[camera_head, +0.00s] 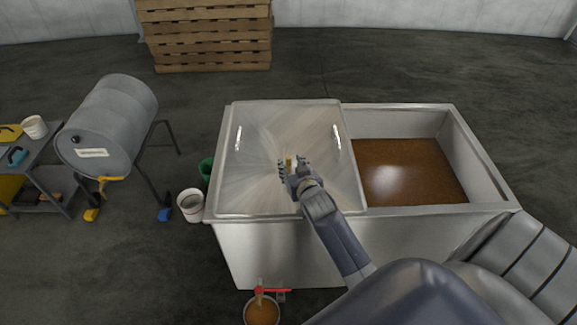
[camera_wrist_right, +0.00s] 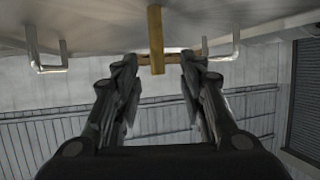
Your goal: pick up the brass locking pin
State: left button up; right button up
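The brass locking pin (camera_head: 289,161) is a small upright yellow piece on the grey metal lid (camera_head: 262,135) of the tank. In the right wrist view the brass pin (camera_wrist_right: 155,35) shows as a vertical bar with a short crosspiece near its free end. My right gripper (camera_head: 292,169) is at the pin, over the lid. In the wrist view its two fingers (camera_wrist_right: 158,75) are spread, one on each side of the pin's end, with visible gaps to it. I cannot tell how deep the pin sits between the fingers. My left gripper is not in view.
The lid has two handles (camera_head: 337,138) and covers the tank's left part; brown liquid (camera_head: 408,170) shows at right. A bucket (camera_head: 262,311) hangs or stands below a red-handled valve (camera_head: 272,290). A drum (camera_head: 115,120), white bucket (camera_head: 191,204) and cart stand left.

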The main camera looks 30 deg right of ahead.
aim_at(289, 160)
jog(key=x, duration=0.3)
jog(key=shift+w+d, duration=0.15)
jog(key=shift+d, duration=0.05)
jog(key=shift+c, duration=0.6)
grip_shut()
jog(key=shift+r, duration=0.1)
